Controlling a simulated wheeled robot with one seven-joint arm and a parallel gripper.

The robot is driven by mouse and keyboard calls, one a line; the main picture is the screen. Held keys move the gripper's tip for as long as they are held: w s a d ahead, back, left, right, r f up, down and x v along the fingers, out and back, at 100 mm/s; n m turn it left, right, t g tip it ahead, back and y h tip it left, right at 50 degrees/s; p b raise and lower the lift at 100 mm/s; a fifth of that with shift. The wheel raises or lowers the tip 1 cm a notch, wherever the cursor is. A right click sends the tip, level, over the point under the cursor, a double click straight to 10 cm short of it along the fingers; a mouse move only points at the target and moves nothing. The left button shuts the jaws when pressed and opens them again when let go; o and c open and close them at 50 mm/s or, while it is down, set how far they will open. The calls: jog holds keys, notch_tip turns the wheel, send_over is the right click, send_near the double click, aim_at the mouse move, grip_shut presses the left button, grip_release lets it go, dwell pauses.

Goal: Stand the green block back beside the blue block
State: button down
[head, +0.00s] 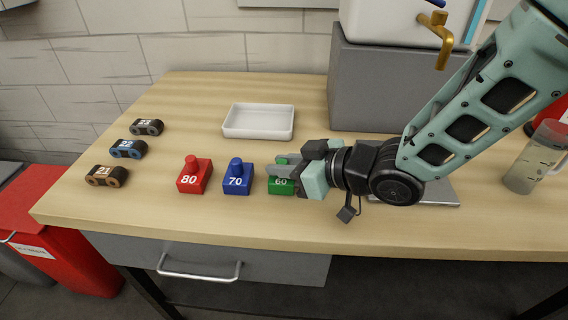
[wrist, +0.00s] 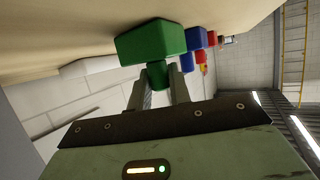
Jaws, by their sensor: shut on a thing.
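The green block (head: 281,186), marked 60, is at the right end of a row with the blue block (head: 237,179), marked 70, a short gap to its left. My gripper (head: 287,168) reaches in from the right and is shut on the green block's knob. In the wrist view the fingers (wrist: 160,88) close around the knob below the green block's body (wrist: 150,42). The blue block (wrist: 195,38) shows just beyond it there. The green block looks upright, on or very near the table; its right side is hidden by my gripper.
The red block (head: 194,177), marked 80, stands left of the blue one. A white tray (head: 258,134) lies behind the row. Several small numbered parts (head: 128,149) line the left. A grey box (head: 375,85) with a tapped container stands behind my arm. A jug (head: 533,158) is at right.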

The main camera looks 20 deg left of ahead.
jog(key=c, duration=1.3)
grip_release()
jog(key=shift+r, duration=0.15)
jog(key=v, duration=1.2)
jog(key=shift+d, duration=0.1)
